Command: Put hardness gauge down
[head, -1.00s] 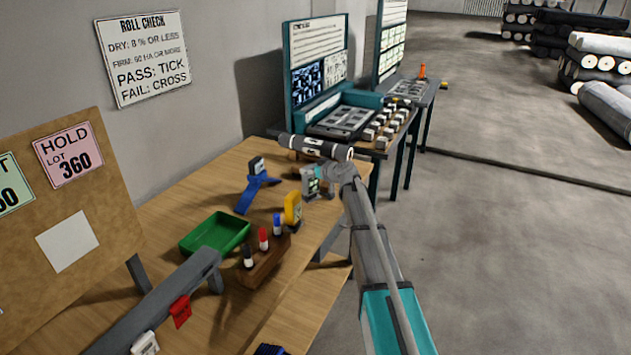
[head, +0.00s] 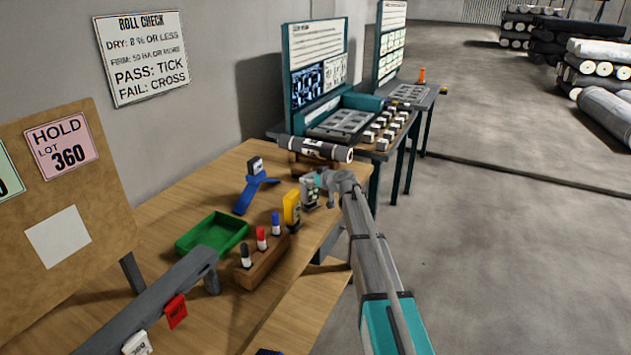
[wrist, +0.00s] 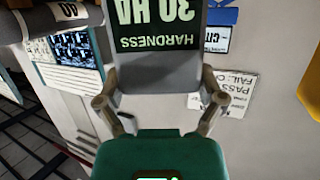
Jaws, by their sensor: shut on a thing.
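The hardness gauge (head: 309,191) is a small grey device near the table's right edge, beside the yellow meter (head: 291,208). My gripper (head: 323,180) is shut on it from the right. In the wrist view the gauge (wrist: 157,65) stands between the fingers of my gripper (wrist: 161,100), its dark screen reading "HARDNESS 30 HA" upside down. Its underside is hard to see, so I cannot tell whether it touches the table (head: 215,180). The dark sample roll (head: 320,150) lies on a wooden cradle just behind it.
A blue stand (head: 254,186) holds a small device to the left. A marker block (head: 263,262) and a green tray (head: 212,235) are nearer. A grey rail (head: 150,300) with red and white tags crosses the front. Open wood lies between blue stand and gauge.

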